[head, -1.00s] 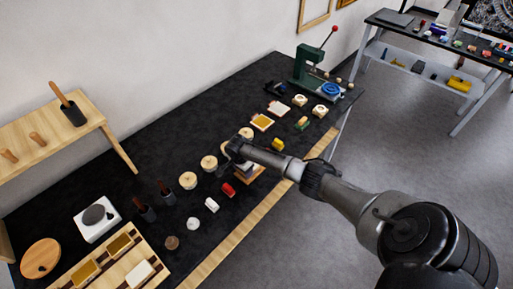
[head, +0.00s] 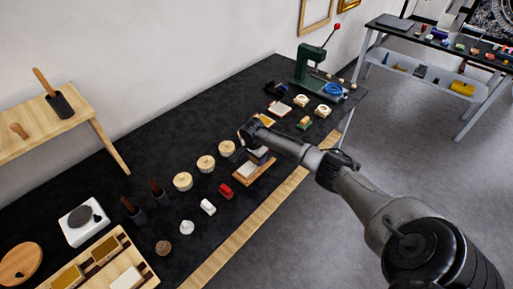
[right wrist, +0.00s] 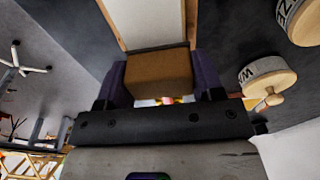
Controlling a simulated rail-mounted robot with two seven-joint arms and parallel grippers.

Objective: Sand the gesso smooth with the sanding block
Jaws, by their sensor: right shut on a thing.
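The gesso panel (head: 247,169) has a white face in a wooden surround and lies on the black table near its front edge. My right gripper (head: 258,155) is over the panel's far right part in the head view. In the right wrist view my right gripper (right wrist: 160,80) is shut on a brown block, the sanding block (right wrist: 158,70), held between its two dark purple fingers. The white panel (right wrist: 152,22) runs beyond the block there. Whether the block touches the gesso cannot be told. My left gripper is not in view.
Several round wooden-lidded pots (head: 205,163) stand left of the panel. A red item (head: 226,190) and a white item (head: 208,207) lie close by. A hot plate (head: 83,222) is at the left, a green press (head: 308,65) at the far end.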

